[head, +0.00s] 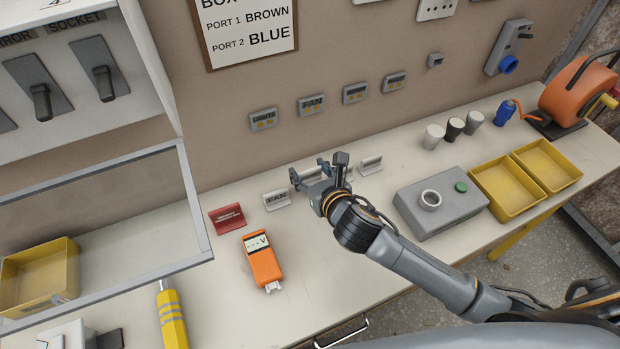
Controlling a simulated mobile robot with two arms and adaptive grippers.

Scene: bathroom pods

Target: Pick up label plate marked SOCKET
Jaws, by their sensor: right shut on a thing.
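My right gripper (319,175) is over the bench, shut on a small white label plate (313,172). The gripper covers most of this plate, and its marking cannot be read. To its left stands a white label plate marked FAN (277,200). To its right stands another white label plate (371,165), its marking not readable. A red plate (227,218) stands farther left. My left gripper is not in view.
An orange meter (262,262) and a yellow-handled tool (172,317) lie in front on the bench. A grey box (440,202) and yellow trays (507,188) are to the right. An open cabinet door (196,205) hangs over the left side.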

